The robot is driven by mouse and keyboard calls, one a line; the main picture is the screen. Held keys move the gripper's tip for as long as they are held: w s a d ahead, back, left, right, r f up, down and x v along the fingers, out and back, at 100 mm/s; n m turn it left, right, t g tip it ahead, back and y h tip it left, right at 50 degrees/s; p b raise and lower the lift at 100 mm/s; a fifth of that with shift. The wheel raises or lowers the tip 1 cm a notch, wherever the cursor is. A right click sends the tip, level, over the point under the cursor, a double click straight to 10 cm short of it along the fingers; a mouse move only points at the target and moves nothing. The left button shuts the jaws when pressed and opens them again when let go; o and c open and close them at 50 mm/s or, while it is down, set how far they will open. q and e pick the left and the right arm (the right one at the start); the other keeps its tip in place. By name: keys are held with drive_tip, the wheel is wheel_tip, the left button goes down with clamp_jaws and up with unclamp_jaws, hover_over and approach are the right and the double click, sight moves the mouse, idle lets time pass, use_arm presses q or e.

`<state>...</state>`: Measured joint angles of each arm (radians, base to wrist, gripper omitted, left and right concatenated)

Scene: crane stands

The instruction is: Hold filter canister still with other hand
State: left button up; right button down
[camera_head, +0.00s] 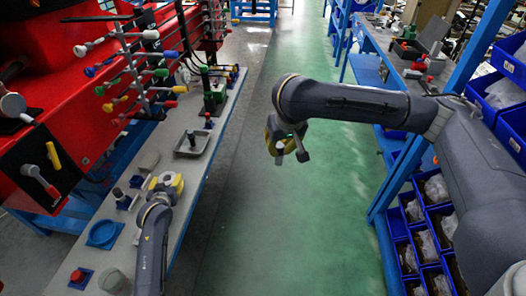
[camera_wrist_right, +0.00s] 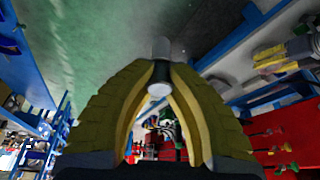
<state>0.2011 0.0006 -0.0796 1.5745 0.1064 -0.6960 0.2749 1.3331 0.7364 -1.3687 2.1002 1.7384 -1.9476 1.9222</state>
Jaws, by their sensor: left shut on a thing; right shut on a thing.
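My right gripper (camera_head: 283,145) hangs in the air over the green floor, between the two benches. In the right wrist view its yellow fingers (camera_wrist_right: 160,88) are shut on a small pale cylinder (camera_wrist_right: 161,52) with a dark band. The cylinder also shows as a short grey piece (camera_head: 280,157) in the head view. My left gripper (camera_head: 166,182) is low over the left bench (camera_head: 211,172), with its yellow fingers shut. What it grips is mostly hidden by the fingers; I cannot tell for sure which of the pieces is the filter canister.
A metal tray (camera_head: 192,143) lies behind my left gripper. A blue ring-shaped holder (camera_head: 103,233), a small red-topped piece (camera_head: 79,276) and a grey cup (camera_head: 113,281) stand in front. A red machine with coloured levers (camera_head: 140,70) borders the left bench. Blue bins (camera_head: 432,190) stand right.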

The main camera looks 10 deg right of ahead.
drive_tip(key=w+a+f+n+y, duration=0.1)
drive_tip(key=w+a, duration=0.5)
drive_tip(key=a, duration=0.3)
drive_tip(key=w+a+f+n, duration=0.1)
drive_tip(key=w+a+n, duration=0.1)
drive_tip(key=w+a, duration=0.55)
drive_tip(key=a+f+n+g, duration=0.1)
drive_tip(key=a+f, duration=0.3)
drive_tip(key=a, duration=1.8)
drive_tip(key=shift+w+n+y, duration=0.3)
drive_tip(key=shift+w+n, duration=0.05)
drive_tip(key=shift+n, duration=0.55)
drive_tip(key=shift+f, duration=2.8)
drive_tip(key=shift+n+g+y, duration=0.3)
drive_tip(key=shift+n, duration=1.2)
